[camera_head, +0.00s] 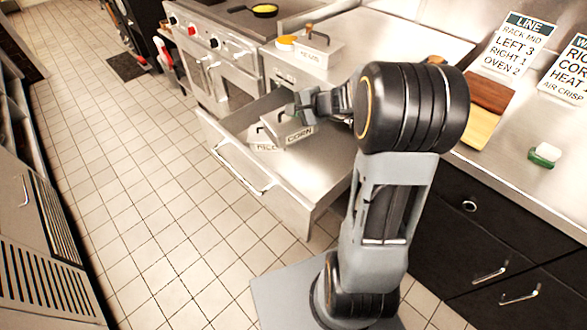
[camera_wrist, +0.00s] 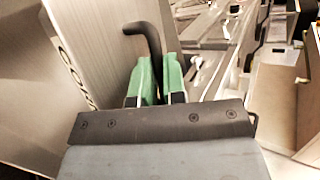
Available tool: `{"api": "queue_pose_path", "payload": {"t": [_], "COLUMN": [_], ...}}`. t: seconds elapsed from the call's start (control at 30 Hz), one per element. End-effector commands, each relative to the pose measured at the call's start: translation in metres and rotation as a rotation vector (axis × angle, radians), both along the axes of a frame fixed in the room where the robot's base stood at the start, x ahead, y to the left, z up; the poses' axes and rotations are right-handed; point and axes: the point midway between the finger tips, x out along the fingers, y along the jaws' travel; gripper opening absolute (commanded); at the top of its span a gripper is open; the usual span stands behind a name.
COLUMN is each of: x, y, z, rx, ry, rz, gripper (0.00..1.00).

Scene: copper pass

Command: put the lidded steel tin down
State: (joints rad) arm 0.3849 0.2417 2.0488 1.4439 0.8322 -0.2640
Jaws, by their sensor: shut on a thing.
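The lidded steel tin (camera_head: 299,135) is labelled CORN and has a dark bent handle on its lid. My gripper (camera_head: 296,108) is shut on that handle, with the tin below it, over the open steel drawer (camera_head: 316,182). In the wrist view the green fingertips (camera_wrist: 157,82) grip the black handle (camera_wrist: 150,38). The tin's lid (camera_wrist: 112,35) fills the left there, with part of its label showing. Whether the tin's base touches the drawer floor cannot be told. A second tin (camera_head: 263,146), labelled RICE, stands close beside it on the left.
Another labelled tin (camera_head: 312,50) and an orange-yellow bowl (camera_head: 286,43) stand on the counter behind. A pan (camera_head: 264,10) is on the stove. The drawer's right and front part is bare. A wooden board (camera_head: 482,120) and a green-white sponge (camera_head: 545,154) lie on the right counter.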

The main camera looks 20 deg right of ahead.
Motion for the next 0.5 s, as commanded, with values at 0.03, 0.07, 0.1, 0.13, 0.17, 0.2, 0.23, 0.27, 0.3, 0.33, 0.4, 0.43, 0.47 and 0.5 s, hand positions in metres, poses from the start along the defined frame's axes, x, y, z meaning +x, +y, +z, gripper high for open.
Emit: {"api": "queue_pose_path", "payload": {"t": [0.03, 0.07, 0.1, 0.13, 0.17, 0.2, 0.23, 0.27, 0.3, 0.33, 0.4, 0.43, 0.47, 0.5], "x": [0.000, -0.001, -0.003, -0.005, -0.006, -0.008, -0.010, -0.012, -0.014, -0.015, -0.019, -0.020, -0.021, -0.022], "y": [-0.009, -0.013, -0.018, -0.021, -0.025, -0.030, -0.033, -0.036, -0.040, -0.043, -0.048, -0.051, -0.053, -0.055], "z": [-0.031, -0.038, -0.048, -0.056, -0.063, -0.072, -0.078, -0.084, -0.091, -0.095, -0.105, -0.109, -0.111, -0.114], "rx": [0.000, 0.000, -0.001, 0.000, 0.000, -0.001, 0.000, 0.000, 0.000, 0.001, 0.001, 0.000, -0.001, -0.001], "ry": [-0.002, -0.003, -0.003, -0.002, -0.003, -0.003, -0.003, -0.003, -0.002, -0.002, -0.002, -0.003, -0.003, -0.003], "rz": [0.023, 0.040, 0.062, 0.077, 0.093, 0.111, 0.123, 0.137, 0.150, 0.160, 0.179, 0.186, 0.194, 0.201], "gripper": [0.00, 0.00, 0.00, 0.00, 0.00, 0.00, 0.00, 0.00, 0.00, 0.00, 0.00, 0.00, 0.00, 0.00]}}
